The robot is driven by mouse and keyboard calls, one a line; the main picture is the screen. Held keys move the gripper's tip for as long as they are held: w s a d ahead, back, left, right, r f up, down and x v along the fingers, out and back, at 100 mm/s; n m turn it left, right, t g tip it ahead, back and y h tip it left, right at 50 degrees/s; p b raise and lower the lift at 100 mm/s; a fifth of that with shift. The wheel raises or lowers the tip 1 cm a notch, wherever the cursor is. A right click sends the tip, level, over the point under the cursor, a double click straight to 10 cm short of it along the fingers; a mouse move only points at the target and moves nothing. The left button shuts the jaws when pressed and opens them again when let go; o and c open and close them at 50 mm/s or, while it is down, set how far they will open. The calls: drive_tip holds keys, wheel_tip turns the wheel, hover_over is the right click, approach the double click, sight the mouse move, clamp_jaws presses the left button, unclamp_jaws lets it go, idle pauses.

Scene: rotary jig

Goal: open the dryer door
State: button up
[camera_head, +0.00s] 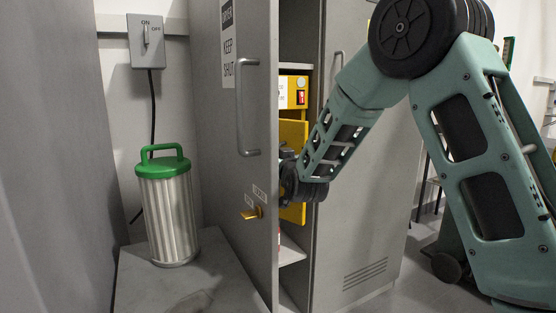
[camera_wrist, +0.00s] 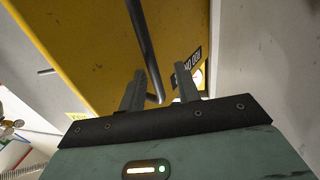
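The yellow dryer (camera_head: 293,92) stands inside a grey cabinet, with a red-lit switch on its front. A yellow panel (camera_head: 292,131), apparently the dryer door, shows below it, partly hidden by the cabinet door and my arm. In the wrist view a yellow face (camera_wrist: 85,45) fills the upper left, with a dark bar handle (camera_wrist: 145,40) running down it. My gripper (camera_wrist: 160,72) has its two fingers apart, with the bar's lower part between them, nearer the left finger. Contact cannot be told. In the head view the fingers are hidden behind the cabinet door.
The grey cabinet door (camera_head: 205,110) stands open, left of my arm, with a bar handle and a yellow latch. A green-lidded canister (camera_head: 172,215) stands on a grey stand at left. A switch box (camera_head: 146,42) hangs on the wall. Grey walling (camera_wrist: 265,90) is close at right in the wrist view.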

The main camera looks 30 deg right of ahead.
drive_tip(key=shift+s+d, duration=0.1)
drive_tip(key=s+a+b, duration=0.1)
drive_tip(key=s, duration=0.6)
drive_tip(key=shift+s+a, duration=0.15)
